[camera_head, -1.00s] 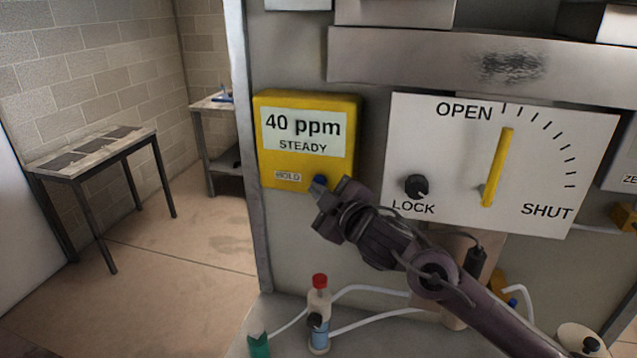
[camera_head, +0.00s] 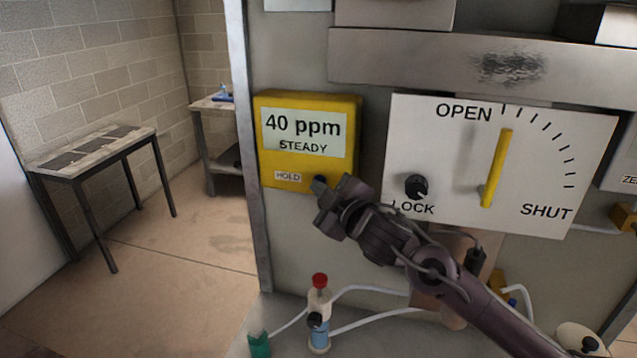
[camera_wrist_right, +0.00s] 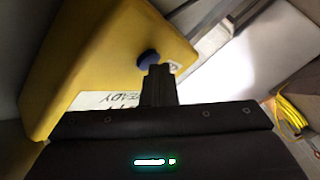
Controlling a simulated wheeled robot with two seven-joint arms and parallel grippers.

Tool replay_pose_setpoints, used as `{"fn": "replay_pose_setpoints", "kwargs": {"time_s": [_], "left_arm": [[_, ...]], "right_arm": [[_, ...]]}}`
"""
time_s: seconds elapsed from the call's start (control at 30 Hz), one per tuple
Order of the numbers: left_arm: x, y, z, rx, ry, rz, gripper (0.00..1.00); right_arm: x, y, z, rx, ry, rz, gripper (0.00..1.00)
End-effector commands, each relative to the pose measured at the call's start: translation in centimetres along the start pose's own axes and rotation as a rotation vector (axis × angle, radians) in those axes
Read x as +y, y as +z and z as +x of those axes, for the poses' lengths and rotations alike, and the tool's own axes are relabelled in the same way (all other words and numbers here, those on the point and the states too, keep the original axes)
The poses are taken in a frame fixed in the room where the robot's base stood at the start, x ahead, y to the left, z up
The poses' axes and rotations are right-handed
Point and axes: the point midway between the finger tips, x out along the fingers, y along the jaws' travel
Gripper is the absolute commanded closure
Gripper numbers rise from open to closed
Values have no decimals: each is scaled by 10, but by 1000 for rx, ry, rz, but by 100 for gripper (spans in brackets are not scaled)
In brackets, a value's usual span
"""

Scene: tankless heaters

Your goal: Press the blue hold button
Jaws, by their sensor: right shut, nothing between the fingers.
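The yellow meter box (camera_head: 307,178) hangs on the grey panel and reads "40 ppm STEADY". The blue hold button (camera_wrist_right: 149,58) is a round knob on its face, to the right of the HOLD label (camera_head: 288,176). In the head view my gripper covers most of the button. My right gripper (camera_head: 320,188) is shut and empty, with its tips at the button. In the right wrist view the fingertips (camera_wrist_right: 158,70) overlap the button's edge; I cannot tell whether they touch it. My left gripper is not in view.
A white plate with a yellow lever (camera_head: 497,168) and a black lock knob (camera_head: 416,186) is to the right of the box. Below stand a red-capped bottle (camera_head: 319,310), a green-capped item (camera_head: 259,344) and white tubes. A table (camera_head: 95,150) stands at the left.

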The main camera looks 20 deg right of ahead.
Motion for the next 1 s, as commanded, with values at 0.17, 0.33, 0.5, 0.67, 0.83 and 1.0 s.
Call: {"fn": "replay_pose_setpoints", "kwargs": {"time_s": [0.17, 0.33, 0.5, 0.67, 0.83, 1.0], "left_arm": [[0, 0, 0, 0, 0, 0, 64], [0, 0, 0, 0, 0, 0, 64], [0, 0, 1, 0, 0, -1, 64], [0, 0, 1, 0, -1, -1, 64], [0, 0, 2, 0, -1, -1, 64], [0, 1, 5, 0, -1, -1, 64]], "right_arm": [[2, 1, 1, -1, 1, 0, 100], [0, 0, 0, -1, 1, 0, 100], [-3, -3, -4, 0, 2, 1, 100], [-4, -4, -6, -1, 2, 1, 100], [-5, -4, -7, 0, 1, 1, 100], [-13, -10, -15, 1, -1, 1, 100]]}}
